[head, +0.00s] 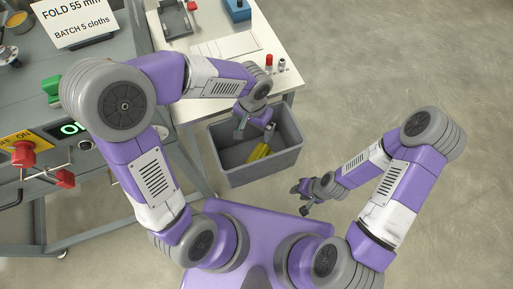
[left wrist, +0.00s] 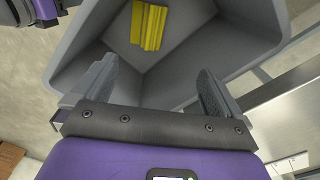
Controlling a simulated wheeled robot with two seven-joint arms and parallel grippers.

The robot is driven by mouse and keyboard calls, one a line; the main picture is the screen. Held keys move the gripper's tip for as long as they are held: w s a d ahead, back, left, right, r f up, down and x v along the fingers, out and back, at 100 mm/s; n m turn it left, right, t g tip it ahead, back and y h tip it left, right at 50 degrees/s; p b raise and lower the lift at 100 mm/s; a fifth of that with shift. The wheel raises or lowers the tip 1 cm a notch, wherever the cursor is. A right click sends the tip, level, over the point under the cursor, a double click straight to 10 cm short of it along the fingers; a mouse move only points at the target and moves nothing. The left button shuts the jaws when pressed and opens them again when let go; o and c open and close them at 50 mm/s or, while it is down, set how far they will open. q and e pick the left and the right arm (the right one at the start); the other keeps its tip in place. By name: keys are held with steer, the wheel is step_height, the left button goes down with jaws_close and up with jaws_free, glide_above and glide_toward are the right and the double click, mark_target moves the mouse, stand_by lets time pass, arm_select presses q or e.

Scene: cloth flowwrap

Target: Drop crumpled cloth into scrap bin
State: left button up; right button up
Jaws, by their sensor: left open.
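The yellow crumpled cloth (head: 258,153) lies on the floor of the grey scrap bin (head: 262,176). It also shows in the left wrist view (left wrist: 148,26), apart from the fingers, as a folded, ridged yellow piece inside the bin (left wrist: 262,28). My left gripper (head: 254,130) is over the bin opening, above the cloth. In the left wrist view my left gripper (left wrist: 153,82) has its two fingers wide apart with nothing between them. My right gripper (head: 301,199) is outside the bin, to its lower right, with its fingers apart and empty.
A white-topped table (head: 215,103) stands behind the bin, with a red-capped item (head: 269,61) and a blue block (head: 237,9) on it. A grey machine (head: 110,50) with a sign and red knobs is at left. The floor at right is clear.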

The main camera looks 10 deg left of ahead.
arm_select(q)
step_height(320, 180, up, 7)
steer(key=p, duration=0.2)
steer(key=shift+r, duration=0.2)
steer(key=shift+r+p, duration=0.1)
steer(key=shift+p, duration=0.25)
